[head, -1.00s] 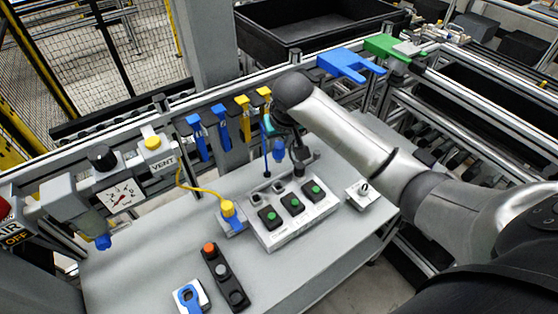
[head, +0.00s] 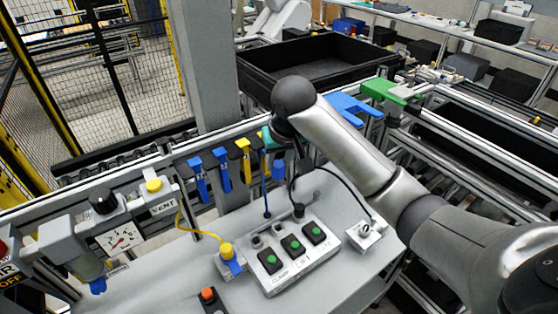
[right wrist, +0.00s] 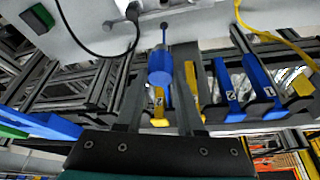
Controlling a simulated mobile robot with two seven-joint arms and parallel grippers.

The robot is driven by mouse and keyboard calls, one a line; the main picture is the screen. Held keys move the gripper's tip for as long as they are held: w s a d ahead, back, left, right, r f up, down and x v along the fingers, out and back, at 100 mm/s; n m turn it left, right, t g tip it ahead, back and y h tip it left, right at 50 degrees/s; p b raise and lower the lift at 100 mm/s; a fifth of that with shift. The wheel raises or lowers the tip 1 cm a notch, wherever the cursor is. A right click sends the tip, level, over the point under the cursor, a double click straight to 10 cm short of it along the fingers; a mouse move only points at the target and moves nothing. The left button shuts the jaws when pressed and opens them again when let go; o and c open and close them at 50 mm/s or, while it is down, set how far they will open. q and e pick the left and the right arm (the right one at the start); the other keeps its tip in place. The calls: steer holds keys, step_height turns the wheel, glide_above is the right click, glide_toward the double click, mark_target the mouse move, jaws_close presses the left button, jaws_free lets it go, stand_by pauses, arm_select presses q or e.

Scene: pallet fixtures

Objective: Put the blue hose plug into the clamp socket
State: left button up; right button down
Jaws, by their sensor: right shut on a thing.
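The blue hose plug (head: 278,171) is held in my right gripper (head: 284,161), above the table and behind the white socket box (head: 272,287). In the right wrist view the plug (right wrist: 160,66) sits between the two fingertips (right wrist: 160,82), with a thin dark blue hose running from it to a small round foot on the table. In the head view the hose (head: 266,197) stands behind the box. The box has round sockets along its back edge; the left one (head: 257,242) is in line with the CLAMP label and looks empty. My left gripper is out of view.
A black cable (head: 350,186) arches from the box's right socket to a white block (head: 364,236). A yellow plug (head: 227,250) with a yellow hose stands left of the box. Blue and yellow hanging clips (head: 222,168) line the rail behind.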

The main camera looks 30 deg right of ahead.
mark_target(278, 165)
step_height(278, 165, up, 2)
steer(key=shift+r+p, duration=0.15)
steer(key=shift+p, duration=0.9)
steer(key=shift+r, duration=1.15)
steer(key=s+a, duration=0.1)
steer(key=a, duration=0.6)
steer(key=shift+a, duration=0.2)
step_height(278, 165, down, 22)
steer(key=b, duration=0.7)
stand_by(1.3)
